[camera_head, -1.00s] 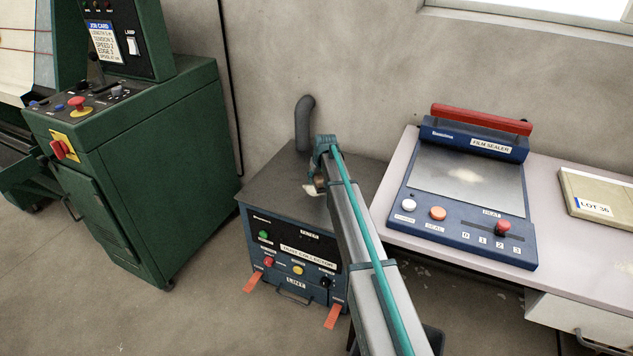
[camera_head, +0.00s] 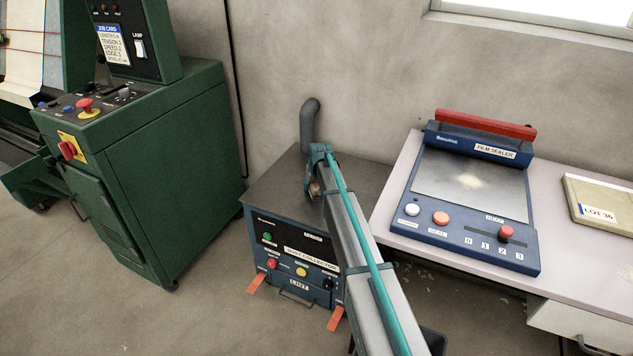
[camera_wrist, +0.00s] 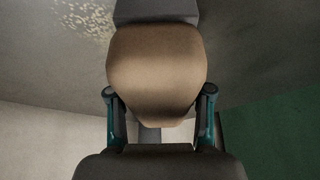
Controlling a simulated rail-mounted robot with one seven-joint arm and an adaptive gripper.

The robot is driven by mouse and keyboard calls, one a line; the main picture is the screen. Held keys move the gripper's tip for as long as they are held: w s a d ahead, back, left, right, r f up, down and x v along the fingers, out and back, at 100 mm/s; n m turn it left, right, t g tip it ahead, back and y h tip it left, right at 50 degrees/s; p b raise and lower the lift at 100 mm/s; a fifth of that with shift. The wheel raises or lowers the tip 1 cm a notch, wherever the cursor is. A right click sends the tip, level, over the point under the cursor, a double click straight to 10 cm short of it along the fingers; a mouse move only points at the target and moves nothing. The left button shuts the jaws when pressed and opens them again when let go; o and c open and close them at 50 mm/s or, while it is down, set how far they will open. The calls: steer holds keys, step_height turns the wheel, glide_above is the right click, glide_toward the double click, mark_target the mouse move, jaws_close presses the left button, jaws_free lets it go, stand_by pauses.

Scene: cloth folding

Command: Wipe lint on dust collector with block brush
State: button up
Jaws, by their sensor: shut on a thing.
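The dust collector (camera_head: 275,187) is a dark blue box with a grey top and a bent grey pipe at its back. My gripper (camera_head: 314,187) is over its top and shut on the block brush (camera_wrist: 155,70). The brush has a tan wooden body between the two teal fingers in the wrist view; only a little of it shows in the head view. A pale speckled lint patch (camera_wrist: 85,17) lies on the grey top, ahead and left of the brush in the wrist view. My arm hides the lint in the head view. I cannot tell whether the brush touches the top.
A green machine cabinet (camera_head: 170,170) stands to the left. A pale table (camera_head: 400,190) with a blue film sealer (camera_head: 465,200) and a lot box (camera_head: 600,205) is at the right. The wall is close behind.

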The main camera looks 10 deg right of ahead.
mark_target(308, 196)
steer(key=s+a, duration=0.1)
steer(key=s, duration=0.1)
steer(key=s+a, duration=0.1)
steer(key=s, duration=0.1)
steer(key=shift+a, duration=0.4)
step_height(308, 196, up, 8)
steer(key=p, duration=0.4)
stand_by(0.4)
